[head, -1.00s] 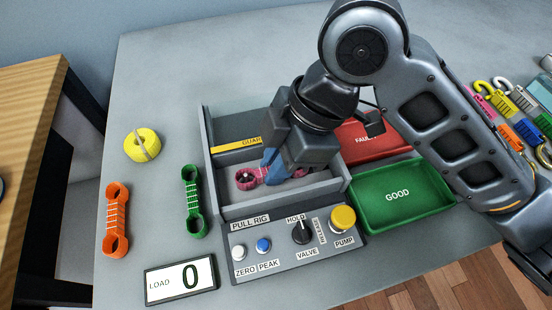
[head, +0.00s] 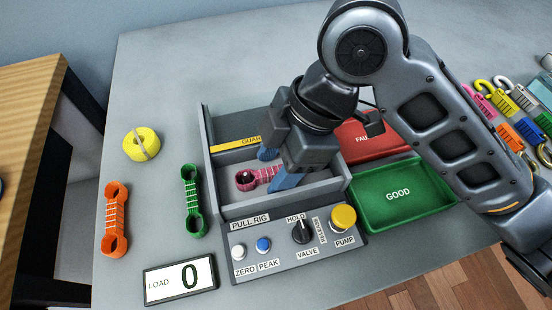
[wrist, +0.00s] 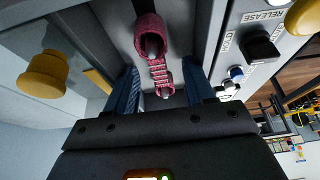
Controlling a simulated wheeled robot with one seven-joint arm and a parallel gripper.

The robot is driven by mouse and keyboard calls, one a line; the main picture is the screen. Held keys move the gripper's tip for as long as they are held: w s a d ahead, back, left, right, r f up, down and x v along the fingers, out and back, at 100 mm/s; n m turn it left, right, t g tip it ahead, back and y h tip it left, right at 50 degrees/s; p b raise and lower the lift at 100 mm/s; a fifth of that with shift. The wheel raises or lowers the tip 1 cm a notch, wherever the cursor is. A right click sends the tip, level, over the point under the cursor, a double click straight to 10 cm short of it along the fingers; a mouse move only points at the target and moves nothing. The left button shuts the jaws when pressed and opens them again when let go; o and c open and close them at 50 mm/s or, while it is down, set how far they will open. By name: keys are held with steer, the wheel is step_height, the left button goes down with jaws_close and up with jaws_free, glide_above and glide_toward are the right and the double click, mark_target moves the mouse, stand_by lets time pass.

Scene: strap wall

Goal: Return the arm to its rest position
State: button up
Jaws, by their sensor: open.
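My gripper (head: 277,168) is low in the pull rig's bay in the head view, its two blue fingers spread apart. A pink strap (head: 258,178) lies in the bay, partly hidden behind the gripper. In the wrist view my open gripper's blue fingers (wrist: 161,92) stand on either side of the pink strap (wrist: 158,70), and I see gaps between them and it. The strap's near loop is around a metal peg. The rest of my arm reaches in from the right in the head view.
The pull rig (head: 228,210) has walls around the bay and a control panel in front. A green GOOD tray (head: 428,172) and a red tray (head: 352,150) stand to the right. Green (head: 193,200) and orange (head: 116,220) straps lie left.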

steer(key=shift+o, duration=0.7)
steer(key=shift+r+p, duration=2.45)
steer(key=shift+r, duration=0.6)
steer(key=shift+c, duration=0.4)
steer(key=shift+r, duration=0.1)
steer(key=shift+c, duration=0.6)
step_height(320, 180, up, 6)
steer(key=p, duration=0.4)
steer(key=shift+p, duration=0.4)
steer(key=c, duration=0.9)
